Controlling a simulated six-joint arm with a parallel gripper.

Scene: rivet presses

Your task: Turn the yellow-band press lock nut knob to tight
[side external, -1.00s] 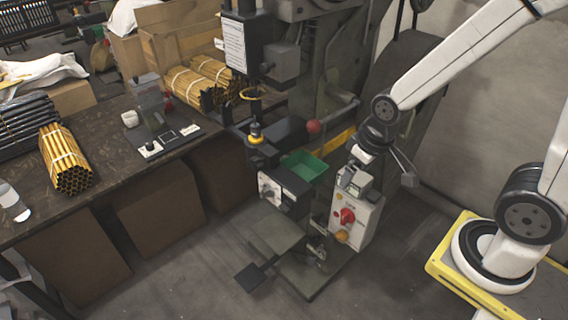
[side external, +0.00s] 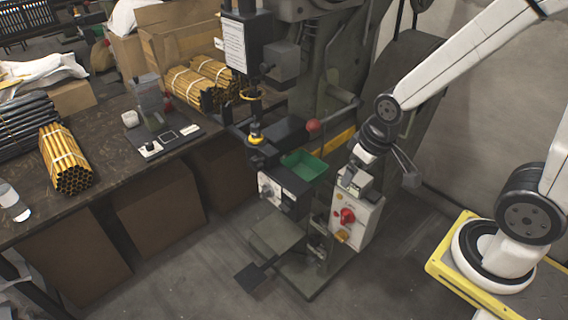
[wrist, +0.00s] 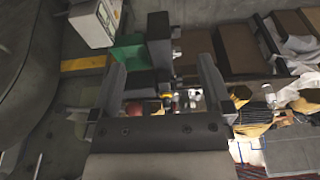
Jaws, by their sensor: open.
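The yellow-band press stands in the middle of the side external view, with a yellow band (side external: 256,139) low on its upright spindle. A small pale and dark nut-like piece (side external: 256,128) sits just above the band; I cannot read whether it is tight. The band also shows small in the wrist view (wrist: 166,96), between my fingers and beyond them. My gripper (wrist: 160,63) is open and empty, its two grey fingers apart. In the side external view my wrist hangs right of the spindle, clear of it, and my fingers are hard to make out.
A green tray (side external: 304,166) lies between the spindle and my wrist. A red ball-ended lever (side external: 313,126) stands behind it. A white control box (side external: 355,217) with a red knob is below my wrist. A workbench (side external: 100,190) with tube bundles is at left.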

